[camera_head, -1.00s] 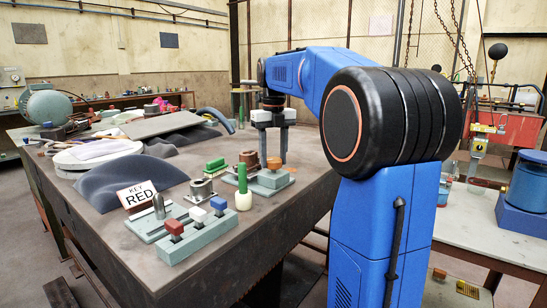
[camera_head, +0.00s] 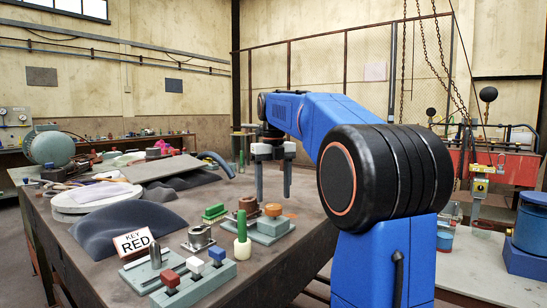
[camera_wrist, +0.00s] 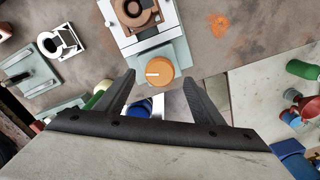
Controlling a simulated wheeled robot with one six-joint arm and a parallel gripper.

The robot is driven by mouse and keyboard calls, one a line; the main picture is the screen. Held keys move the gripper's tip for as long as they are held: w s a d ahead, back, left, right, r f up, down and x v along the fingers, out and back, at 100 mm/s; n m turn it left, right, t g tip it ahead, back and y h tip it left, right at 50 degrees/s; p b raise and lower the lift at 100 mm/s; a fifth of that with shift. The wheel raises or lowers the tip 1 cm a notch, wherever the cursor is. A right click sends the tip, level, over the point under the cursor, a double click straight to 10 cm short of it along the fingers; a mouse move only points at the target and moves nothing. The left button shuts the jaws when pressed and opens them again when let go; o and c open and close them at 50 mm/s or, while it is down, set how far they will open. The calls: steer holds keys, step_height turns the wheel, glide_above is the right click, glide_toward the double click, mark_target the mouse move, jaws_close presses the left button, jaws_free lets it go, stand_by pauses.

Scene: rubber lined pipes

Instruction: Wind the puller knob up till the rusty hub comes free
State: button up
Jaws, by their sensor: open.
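The orange puller knob (camera_head: 273,210) sits at the right end of a teal block (camera_head: 268,232) on the bench. In the wrist view the knob (camera_wrist: 160,73) is a round orange cap with a white mark on its side. The rusty hub (camera_head: 249,204) is brown and stands beside the knob on the same fixture; its ring top also shows in the wrist view (camera_wrist: 135,12). My gripper (camera_head: 273,197) points down, open and empty, with its fingertips just above the knob. In the wrist view the knob lies between and beyond the fingers (camera_wrist: 173,88), not clasped.
A green post (camera_head: 242,240), a metal flange (camera_head: 199,236) and a teal block with red, white and blue knobs (camera_head: 195,285) stand close to the left. The bench's right edge is near the fixture.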

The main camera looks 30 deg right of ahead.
mark_target(274, 205)
step_height(274, 205, up, 13)
stand_by(0.4)
steer(key=shift+r, duration=0.1)
